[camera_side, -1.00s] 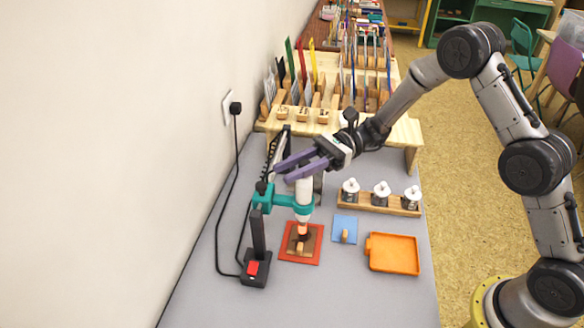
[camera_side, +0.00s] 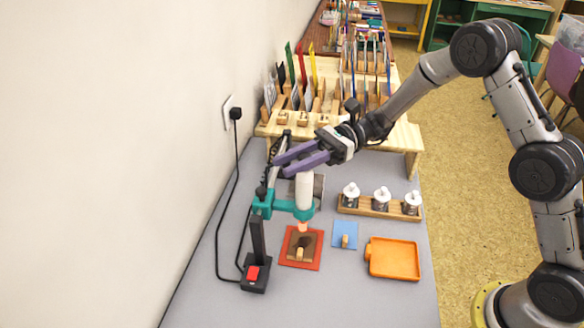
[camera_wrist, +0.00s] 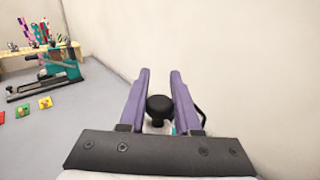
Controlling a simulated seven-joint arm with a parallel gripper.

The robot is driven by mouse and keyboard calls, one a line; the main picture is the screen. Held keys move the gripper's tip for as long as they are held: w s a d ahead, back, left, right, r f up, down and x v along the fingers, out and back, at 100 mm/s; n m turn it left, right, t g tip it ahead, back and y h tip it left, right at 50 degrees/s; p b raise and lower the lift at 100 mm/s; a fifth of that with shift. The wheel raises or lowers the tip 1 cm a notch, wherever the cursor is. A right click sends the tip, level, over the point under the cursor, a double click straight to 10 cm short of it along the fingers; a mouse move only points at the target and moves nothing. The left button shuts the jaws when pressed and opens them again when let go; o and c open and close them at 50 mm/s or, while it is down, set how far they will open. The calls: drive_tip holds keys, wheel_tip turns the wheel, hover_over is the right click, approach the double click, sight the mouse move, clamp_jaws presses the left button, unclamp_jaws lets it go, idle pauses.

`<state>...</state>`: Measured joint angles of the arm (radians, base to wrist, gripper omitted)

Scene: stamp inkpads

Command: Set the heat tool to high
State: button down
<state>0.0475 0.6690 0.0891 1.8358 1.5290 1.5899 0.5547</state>
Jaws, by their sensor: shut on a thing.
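The heat tool (camera_side: 304,190) is a white upright cylinder held in a teal clamp (camera_side: 283,205) on a dark stand. Its orange-pink nozzle points down above a wooden stamp block (camera_side: 300,247) on a red square pad (camera_side: 287,259). The stand's base has a red switch (camera_side: 252,272). My gripper (camera_side: 281,165) has purple fingers and is at the top of the tool. In the wrist view, a round black knob (camera_wrist: 159,104) sits between my fingers (camera_wrist: 158,88), which are shut on it. The fingers hide the knob in the side view, and its setting marks cannot be read.
A blue pad (camera_side: 345,230) and an orange tray (camera_side: 394,270) lie to the right. A wooden rack (camera_side: 370,206) holds three white-topped bottles. A wooden shelf with stamps stands behind. A black cable runs along the wall at left. The table's front is clear.

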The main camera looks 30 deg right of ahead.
drive_tip(key=shift+r, duration=0.35)
drive_tip(key=c, duration=0.8)
unclamp_jaws()
drive_tip(key=shift+c, duration=0.2)
drive_tip(key=shift+o, duration=1.1)
drive_tip(key=shift+f, duration=0.1)
drive_tip(key=shift+d, duration=0.1)
drive_tip(key=d, duration=1.3)
drive_tip(key=shift+d, duration=0.3)
